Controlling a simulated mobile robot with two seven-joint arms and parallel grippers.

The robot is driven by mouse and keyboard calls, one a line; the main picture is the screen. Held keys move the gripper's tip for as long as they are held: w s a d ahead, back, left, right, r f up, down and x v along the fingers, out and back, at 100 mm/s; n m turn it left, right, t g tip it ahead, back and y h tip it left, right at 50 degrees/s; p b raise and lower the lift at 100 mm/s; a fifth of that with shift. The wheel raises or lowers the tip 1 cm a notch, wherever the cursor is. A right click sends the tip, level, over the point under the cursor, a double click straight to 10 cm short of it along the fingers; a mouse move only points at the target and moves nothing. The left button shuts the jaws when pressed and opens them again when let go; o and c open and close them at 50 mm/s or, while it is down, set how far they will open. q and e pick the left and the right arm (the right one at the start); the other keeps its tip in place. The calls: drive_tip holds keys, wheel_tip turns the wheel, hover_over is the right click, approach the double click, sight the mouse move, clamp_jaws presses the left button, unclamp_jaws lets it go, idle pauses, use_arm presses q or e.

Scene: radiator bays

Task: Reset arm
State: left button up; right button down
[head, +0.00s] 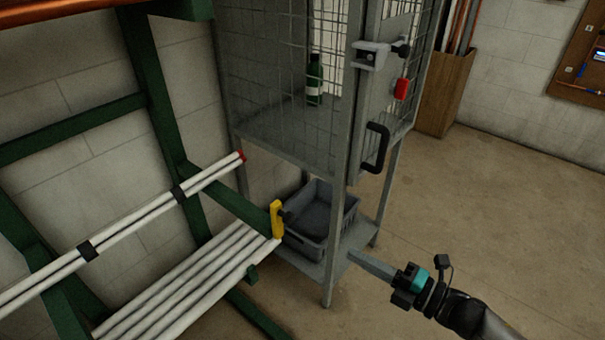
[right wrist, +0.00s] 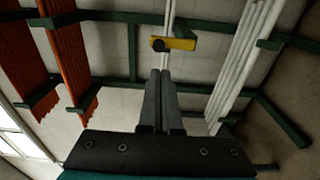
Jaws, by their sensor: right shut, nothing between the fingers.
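My right gripper (head: 372,266) comes in from the lower right in the head view, in front of the lower shelf of the grey wire cage. Its fingers are together and hold nothing. In the right wrist view the closed fingers (right wrist: 159,100) point up toward a yellow piece (right wrist: 180,44) on the green rack, seemingly apart from it. The same yellow piece (head: 277,220) shows at the end of a rack arm in the head view. My left gripper is not in view.
A green rack (head: 165,125) carries white pipes (head: 185,285) at left. The wire cage (head: 340,130) has a black door handle (head: 376,148), a green bottle (head: 314,80) inside and a grey crate (head: 318,220) below. Floor (head: 480,215) at right is clear.

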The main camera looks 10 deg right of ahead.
drive_tip(key=s+d+f+m+g+h, duration=0.1)
drive_tip(key=s+d+f+m+h, duration=0.25)
drive_tip(key=f, duration=0.55)
drive_tip(key=s+d+f+m+g+h, duration=0.1)
drive_tip(key=s+f+m+h, duration=0.1)
drive_tip(key=f+m+h, duration=0.4)
drive_tip(key=s+d+f+m+g+h, duration=0.1)
drive_tip(key=s+d+f+m, duration=0.15)
drive_tip(key=f+m, duration=0.6)
drive_tip(key=s+a+f+m+g, duration=0.2)
drive_tip(key=s+f, duration=0.3)
drive_tip(key=s, duration=0.3)
drive_tip(key=s+a+f+m+g+h, duration=0.1)
drive_tip(key=s+a+f+m+g, duration=0.1)
drive_tip(key=s+f, duration=0.4)
drive_tip(key=s+a+f+m+g, duration=0.1)
drive_tip(key=s+a+f+g, duration=0.2)
drive_tip(key=s, duration=0.9)
wheel_tip(320, 180, down, 3)
drive_tip(key=g, duration=0.2)
drive_tip(key=shift+s+a+r+m+g, duration=0.15)
drive_tip(key=shift+a+m+g, duration=0.15)
drive_tip(key=shift+a+m, duration=0.1)
